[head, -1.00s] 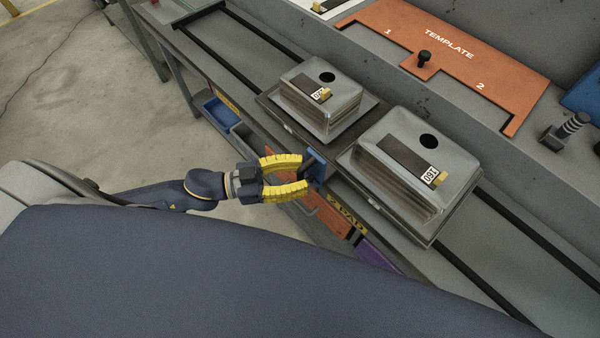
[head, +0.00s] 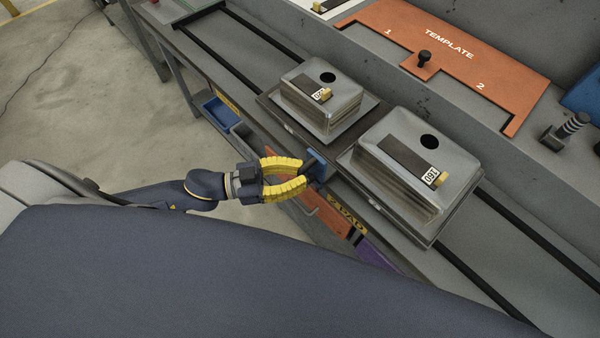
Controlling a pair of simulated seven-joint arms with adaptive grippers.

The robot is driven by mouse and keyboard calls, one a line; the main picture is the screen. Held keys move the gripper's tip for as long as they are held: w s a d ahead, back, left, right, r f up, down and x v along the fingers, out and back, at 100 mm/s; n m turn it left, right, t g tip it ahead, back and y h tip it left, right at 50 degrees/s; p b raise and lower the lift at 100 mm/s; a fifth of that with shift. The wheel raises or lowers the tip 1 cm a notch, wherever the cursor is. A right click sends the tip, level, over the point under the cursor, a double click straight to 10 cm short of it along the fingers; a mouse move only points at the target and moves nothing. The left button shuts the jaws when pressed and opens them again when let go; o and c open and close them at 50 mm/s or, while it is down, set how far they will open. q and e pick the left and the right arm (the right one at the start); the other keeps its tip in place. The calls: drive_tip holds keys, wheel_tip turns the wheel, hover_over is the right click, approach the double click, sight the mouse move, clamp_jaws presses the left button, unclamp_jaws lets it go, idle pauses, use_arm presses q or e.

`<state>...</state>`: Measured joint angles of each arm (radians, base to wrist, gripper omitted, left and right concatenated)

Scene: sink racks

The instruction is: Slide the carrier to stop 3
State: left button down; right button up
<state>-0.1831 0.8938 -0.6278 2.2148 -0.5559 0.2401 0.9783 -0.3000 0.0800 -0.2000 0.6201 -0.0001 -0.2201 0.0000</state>
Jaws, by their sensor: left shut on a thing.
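The carrier (head: 347,165) is a dark flat tray on two black rails. It bears two stacks of grey sinks, a smaller stack (head: 322,95) at the left and a larger one (head: 415,165) at the right. A blue bracket with a dark handle (head: 316,166) sticks out of its near side. My left gripper (head: 303,173), with yellow fingers, is shut on this handle. The fingers partly hide the handle. My right gripper is not in view. I cannot make out any stop number.
The rails (head: 500,212) run bare on both sides of the carrier. Behind them lies an orange template (head: 520,85) with a black knob (head: 424,57). A black post (head: 566,131) stands at the right. Below the bench are a blue bin (head: 220,112) and an orange drawer (head: 322,212).

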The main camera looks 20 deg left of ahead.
use_arm(q)
drive_tip(key=s+d, duration=0.5)
drive_tip(key=d, duration=0.6)
drive_tip(key=s+d, duration=0.6)
drive_tip(key=d, duration=0.5)
drive_tip(key=shift+d+r, duration=0.15)
drive_tip(key=shift+d, duration=0.05)
drive_tip(key=c, duration=1.4)
unclamp_jaws()
drive_tip(key=shift+o, duration=0.2)
drive_tip(key=shift+s+a, duration=0.1)
drive_tip(key=v, duration=1.1)
drive_tip(key=shift+s+a, duration=0.15)
drive_tip(key=shift+a, duration=0.25)
